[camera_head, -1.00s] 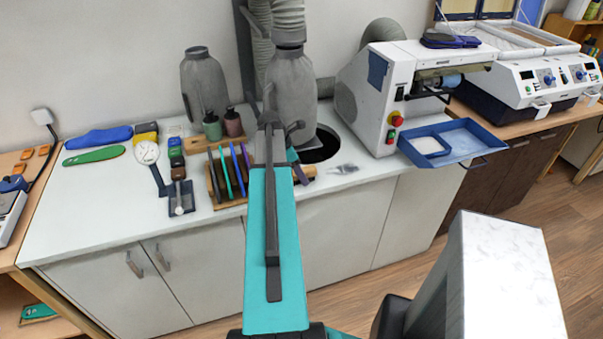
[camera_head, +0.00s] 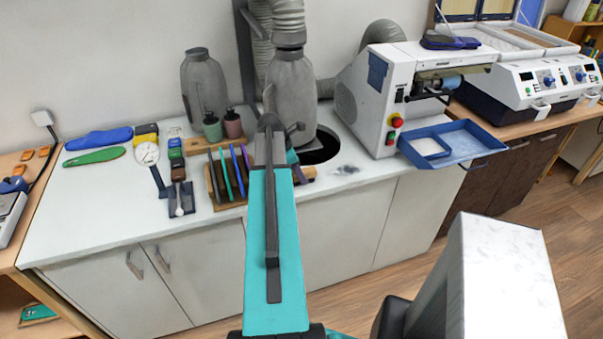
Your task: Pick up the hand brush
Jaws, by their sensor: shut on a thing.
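My gripper (camera_head: 269,128) is over the back of the white counter, by the grey canister, and is seen from behind along my own arm. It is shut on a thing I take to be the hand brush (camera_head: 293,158). Only a small dark bluish part of it shows just right of my wrist. The rest, with the grip itself, is hidden behind my arm. I cannot tell whether the brush touches the counter.
A wooden rack (camera_head: 216,188) with coloured tools stands left of my wrist. A grey canister (camera_head: 292,92) and a dark round hole (camera_head: 322,148) lie behind and to the right. A white machine (camera_head: 372,100) with a blue tray (camera_head: 473,142) stands further right.

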